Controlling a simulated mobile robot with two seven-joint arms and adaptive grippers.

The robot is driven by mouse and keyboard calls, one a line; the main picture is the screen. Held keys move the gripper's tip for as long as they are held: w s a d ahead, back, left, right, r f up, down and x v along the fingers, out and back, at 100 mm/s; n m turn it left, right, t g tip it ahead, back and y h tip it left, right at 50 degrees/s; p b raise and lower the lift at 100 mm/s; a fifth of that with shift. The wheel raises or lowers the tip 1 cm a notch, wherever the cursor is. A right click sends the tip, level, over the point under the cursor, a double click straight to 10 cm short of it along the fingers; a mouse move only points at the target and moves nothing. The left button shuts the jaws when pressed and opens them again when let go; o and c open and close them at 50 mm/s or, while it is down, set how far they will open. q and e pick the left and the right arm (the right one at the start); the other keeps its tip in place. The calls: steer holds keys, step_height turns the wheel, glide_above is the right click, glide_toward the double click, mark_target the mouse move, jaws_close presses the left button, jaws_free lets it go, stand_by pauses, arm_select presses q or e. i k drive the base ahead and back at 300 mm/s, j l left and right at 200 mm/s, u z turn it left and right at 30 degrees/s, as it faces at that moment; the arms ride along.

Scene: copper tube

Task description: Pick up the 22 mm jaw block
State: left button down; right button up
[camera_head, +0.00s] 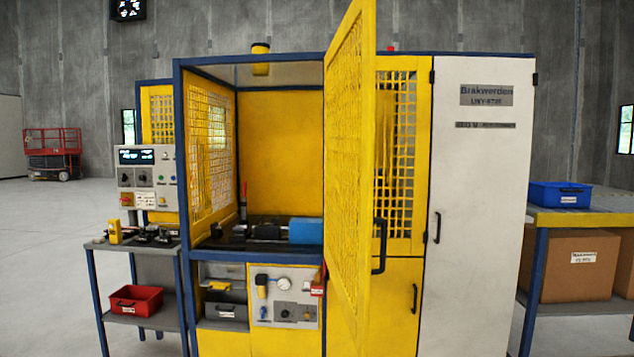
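Several small dark metal-looking pieces (155,235) lie on the grey side table at the left, below the control panel. They are too small from here to tell which one, if any, is the 22 mm jaw block. A small yellow object (114,231) stands at the left of the same table top. Neither of my grippers is in view.
The yellow machine's mesh door (348,160) stands open toward me. A red bin (136,299) sits on the side table's lower shelf. A blue bin (559,194) stands on the right bench. Floor is open at left.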

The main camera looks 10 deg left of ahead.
mark_target(239, 229)
steer(key=i+l+u, duration=0.15)
steer(key=l+u, duration=0.15)
steer(key=u, duration=0.15)
steer(key=i+l+u, duration=0.1)
steer(key=l+u, duration=0.35)
steer(key=i+l+u, duration=0.2)
steer(key=l, duration=0.9)
steer(key=l+u, duration=0.2)
steer(key=l, duration=0.85)
steer(key=i+j+u, duration=0.1)
steer(key=j+u, duration=0.3)
steer(key=i+j+u, duration=0.15)
steer(key=j, duration=0.15)
steer(key=i+j+u, duration=0.15)
steer(key=j, duration=0.2)
steer(key=i+j+u, duration=0.1)
steer(key=j, duration=0.2)
steer(key=i+j+u, duration=0.2)
steer(key=i+j, duration=0.2)
steer(key=i+j+u, duration=0.25)
steer(key=i, duration=0.25)
steer(key=j, duration=0.05)
